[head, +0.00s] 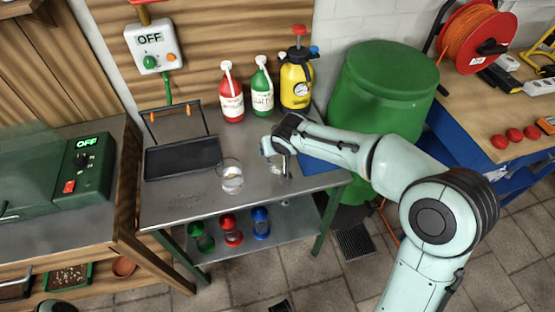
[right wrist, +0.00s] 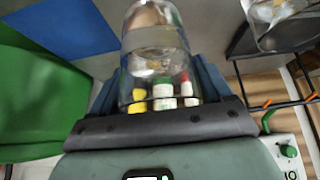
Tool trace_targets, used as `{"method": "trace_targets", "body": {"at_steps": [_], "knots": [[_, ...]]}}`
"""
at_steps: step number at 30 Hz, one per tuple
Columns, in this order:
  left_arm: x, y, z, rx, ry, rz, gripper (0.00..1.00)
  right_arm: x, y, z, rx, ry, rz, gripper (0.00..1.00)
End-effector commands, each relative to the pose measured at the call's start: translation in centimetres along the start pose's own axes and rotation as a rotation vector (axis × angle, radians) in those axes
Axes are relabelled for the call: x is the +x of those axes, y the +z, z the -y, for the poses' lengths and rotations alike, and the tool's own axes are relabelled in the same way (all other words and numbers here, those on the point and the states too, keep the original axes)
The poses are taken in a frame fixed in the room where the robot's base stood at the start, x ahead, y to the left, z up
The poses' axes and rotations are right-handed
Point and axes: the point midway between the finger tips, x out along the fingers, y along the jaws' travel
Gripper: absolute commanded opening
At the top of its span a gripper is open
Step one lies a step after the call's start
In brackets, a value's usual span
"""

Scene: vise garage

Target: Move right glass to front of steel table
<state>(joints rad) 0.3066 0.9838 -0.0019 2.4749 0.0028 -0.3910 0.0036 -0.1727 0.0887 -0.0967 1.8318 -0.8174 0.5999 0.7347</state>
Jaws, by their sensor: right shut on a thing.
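The steel table (head: 170,208) stands in the middle of the head view. My right gripper (head: 277,155) is above its right part, shut on the right glass (head: 279,168). This clear glass is partly hidden by the gripper in the head view. In the right wrist view the glass (right wrist: 155,50) fills the space between the fingers, with bottles showing through it. I cannot tell whether its base touches the table. Another clear glass (head: 231,180) stands to its left near the table's front. My left gripper is not in view.
A black tray (head: 183,158) lies at the table's left. Red (head: 231,102) and green (head: 262,98) bottles and a yellow sprayer (head: 296,86) stand at the back. A blue item (head: 318,165) lies right of the held glass. The front-left tabletop is clear.

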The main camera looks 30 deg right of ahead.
Motion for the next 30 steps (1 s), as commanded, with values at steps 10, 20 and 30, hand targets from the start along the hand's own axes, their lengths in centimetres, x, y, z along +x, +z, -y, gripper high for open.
{"method": "trace_targets", "body": {"at_steps": [10, 20, 30], "knots": [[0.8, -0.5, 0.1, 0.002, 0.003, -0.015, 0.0, 4.2, 2.7, 0.0, -0.001, -0.001, 0.0, 0.32], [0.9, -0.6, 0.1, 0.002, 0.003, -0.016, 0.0, 4.4, 2.8, 0.0, 0.0, -0.001, -0.001, 0.32], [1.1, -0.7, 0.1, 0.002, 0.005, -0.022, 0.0, 4.6, 3.0, 0.0, -0.001, 0.0, 0.002, 1.0]]}}
